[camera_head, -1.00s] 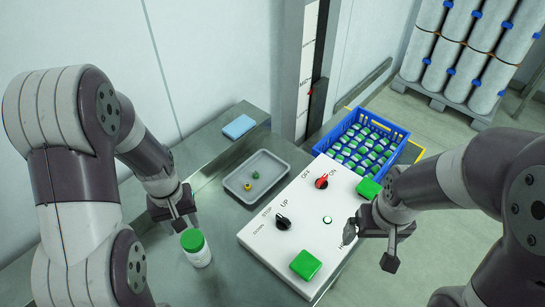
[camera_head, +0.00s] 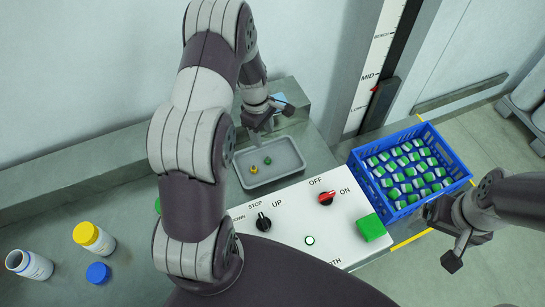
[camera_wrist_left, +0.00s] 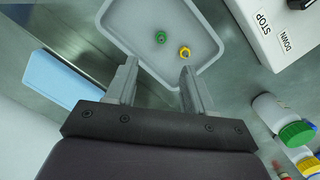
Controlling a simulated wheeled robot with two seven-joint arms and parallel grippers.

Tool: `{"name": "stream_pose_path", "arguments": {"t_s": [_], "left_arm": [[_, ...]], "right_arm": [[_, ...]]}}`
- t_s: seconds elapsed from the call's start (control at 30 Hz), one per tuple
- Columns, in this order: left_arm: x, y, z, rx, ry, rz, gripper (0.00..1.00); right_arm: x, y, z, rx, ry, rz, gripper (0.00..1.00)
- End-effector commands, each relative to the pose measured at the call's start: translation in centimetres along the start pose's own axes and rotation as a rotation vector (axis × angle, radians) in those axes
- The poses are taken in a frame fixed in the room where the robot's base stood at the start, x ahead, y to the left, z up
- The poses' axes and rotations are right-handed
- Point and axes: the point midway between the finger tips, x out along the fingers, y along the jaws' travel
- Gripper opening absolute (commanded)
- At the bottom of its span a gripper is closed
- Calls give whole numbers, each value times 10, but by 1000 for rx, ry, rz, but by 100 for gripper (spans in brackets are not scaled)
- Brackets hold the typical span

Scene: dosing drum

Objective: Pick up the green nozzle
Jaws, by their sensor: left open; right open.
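The green nozzle (camera_head: 267,160) is small and lies in the grey tray (camera_head: 290,174), close to the yellow nozzle (camera_head: 253,170). In the left wrist view the green nozzle (camera_wrist_left: 161,37) and the yellow nozzle (camera_wrist_left: 184,52) lie beyond my fingertips, apart from them. My left gripper (camera_head: 262,133) is open and empty at the tray's back-left side; it also shows in the wrist view (camera_wrist_left: 158,78). My right gripper (camera_head: 442,238) is open and empty, in front of the blue crate.
A blue crate (camera_head: 398,205) holds several green-capped bottles. A light-blue block (camera_wrist_left: 58,80) lies beside the tray. A yellow-capped bottle (camera_head: 94,238), an open bottle (camera_head: 29,265) and a blue cap (camera_head: 98,273) stand left.

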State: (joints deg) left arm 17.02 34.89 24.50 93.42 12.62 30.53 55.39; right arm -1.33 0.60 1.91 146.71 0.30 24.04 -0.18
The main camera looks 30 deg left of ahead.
Motion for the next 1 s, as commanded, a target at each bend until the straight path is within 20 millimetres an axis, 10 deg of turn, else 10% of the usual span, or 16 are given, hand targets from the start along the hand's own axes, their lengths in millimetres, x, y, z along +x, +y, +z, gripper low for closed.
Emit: {"name": "stream_pose_path", "arguments": {"t_s": [0.6, 0.87, 1.0], "left_arm": [[107, -5, 1, 3, 0, -3, 53], [114, -4, 1, 4, 0, -1, 53], [114, -4, 1, 4, 0, -1, 11]], "right_arm": [[-40, 0, -5, 0, 1, 0, 96], [-39, 0, -5, 0, 0, 0, 96], [-39, 0, -5, 0, 0, 0, 96]]}}
